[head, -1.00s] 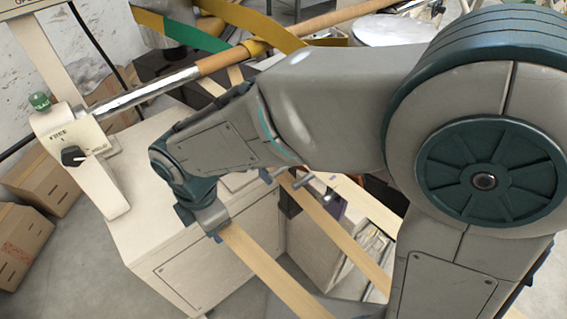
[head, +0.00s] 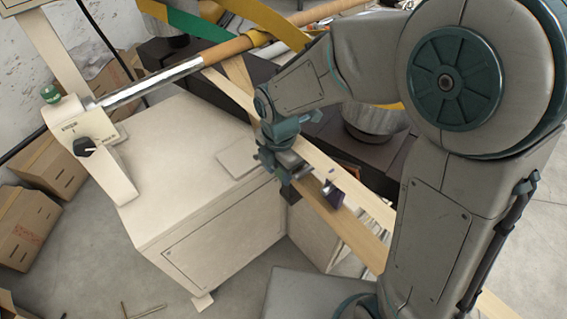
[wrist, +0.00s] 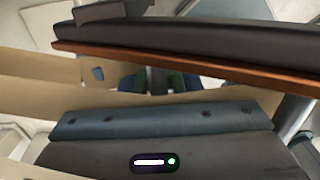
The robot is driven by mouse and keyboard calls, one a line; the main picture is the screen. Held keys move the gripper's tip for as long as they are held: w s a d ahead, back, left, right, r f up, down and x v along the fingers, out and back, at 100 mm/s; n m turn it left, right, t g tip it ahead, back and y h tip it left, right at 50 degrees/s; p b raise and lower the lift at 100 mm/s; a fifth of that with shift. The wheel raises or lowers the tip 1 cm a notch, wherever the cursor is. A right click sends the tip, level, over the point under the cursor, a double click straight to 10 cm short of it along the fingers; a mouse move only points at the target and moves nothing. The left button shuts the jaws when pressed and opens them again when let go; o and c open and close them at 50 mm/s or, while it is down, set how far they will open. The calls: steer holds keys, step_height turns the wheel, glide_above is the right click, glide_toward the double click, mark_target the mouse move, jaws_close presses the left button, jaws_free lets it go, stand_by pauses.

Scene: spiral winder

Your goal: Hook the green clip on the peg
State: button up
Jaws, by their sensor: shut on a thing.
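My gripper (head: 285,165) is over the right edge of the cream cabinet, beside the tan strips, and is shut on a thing. In the wrist view, dark green and blue parts (wrist: 140,80) show between the jaws; I take the green one as the green clip, mostly hidden. A tan strip (wrist: 50,100) passes there too. In the head view the clip cannot be made out. A small light metal stub (head: 326,187), with a purple part below, stands just right of my gripper; I cannot tell whether it is the peg.
The cream cabinet (head: 180,160) carries a bracket with a black dial (head: 84,147), a green knob (head: 50,94) and a long metal rod (head: 150,83). Tan strips (head: 350,188) run to the lower right. Cardboard boxes (head: 22,225) lie at left.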

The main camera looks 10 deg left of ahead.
steer(key=shift+w+d+p, duration=0.35)
steer(key=shift+w, duration=0.1)
steer(key=shift+f, duration=0.15)
steer(key=shift+f+b, duration=0.15)
steer(key=shift+b, duration=0.15)
steer(key=o, duration=1.1)
steer(key=shift+c, duration=0.2)
steer(key=shift+s, duration=0.1)
